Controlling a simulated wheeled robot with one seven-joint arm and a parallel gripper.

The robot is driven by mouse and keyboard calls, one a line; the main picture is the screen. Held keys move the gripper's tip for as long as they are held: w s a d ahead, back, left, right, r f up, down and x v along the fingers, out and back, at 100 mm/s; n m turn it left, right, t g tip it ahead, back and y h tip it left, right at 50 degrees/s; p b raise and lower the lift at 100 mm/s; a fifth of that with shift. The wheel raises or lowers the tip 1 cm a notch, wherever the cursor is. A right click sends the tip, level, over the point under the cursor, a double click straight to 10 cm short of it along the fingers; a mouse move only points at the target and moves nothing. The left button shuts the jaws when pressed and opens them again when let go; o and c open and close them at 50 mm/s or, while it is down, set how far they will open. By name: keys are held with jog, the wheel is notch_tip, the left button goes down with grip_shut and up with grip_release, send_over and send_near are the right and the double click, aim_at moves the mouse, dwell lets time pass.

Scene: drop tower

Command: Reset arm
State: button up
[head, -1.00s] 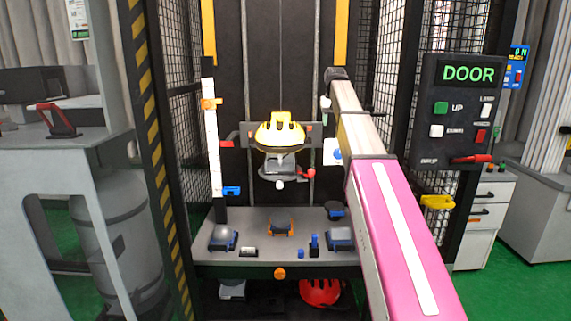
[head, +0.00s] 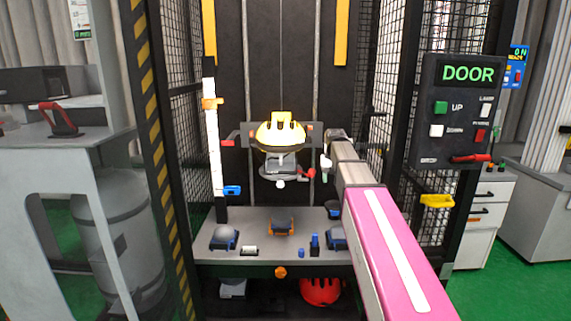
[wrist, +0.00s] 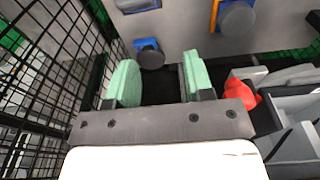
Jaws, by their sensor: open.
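My gripper (wrist: 158,80) is open and empty in the wrist view, its two pale green finger pads apart with dark space between them. In the head view, my pink and grey arm reaches up from the lower right into the drop tower. A small pale green part, likely a finger, shows at the arm's far end, right of the yellow helmet (head: 281,136). The rest of the gripper is hard to make out there. The helmet sits on a grey carriage mount in front of the dark back panel.
A grey base plate (head: 265,220) holds several blue and orange fixtures. A red helmet (head: 320,291) lies below it. The DOOR control panel (head: 458,110) and black mesh (head: 398,75) stand at right. A white upright scale (head: 213,150) is at left.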

jog(key=s+f+g, duration=0.1)
jog(key=s+f, duration=2.6)
jog(key=f, duration=0.1)
jog(key=shift+f, duration=0.35)
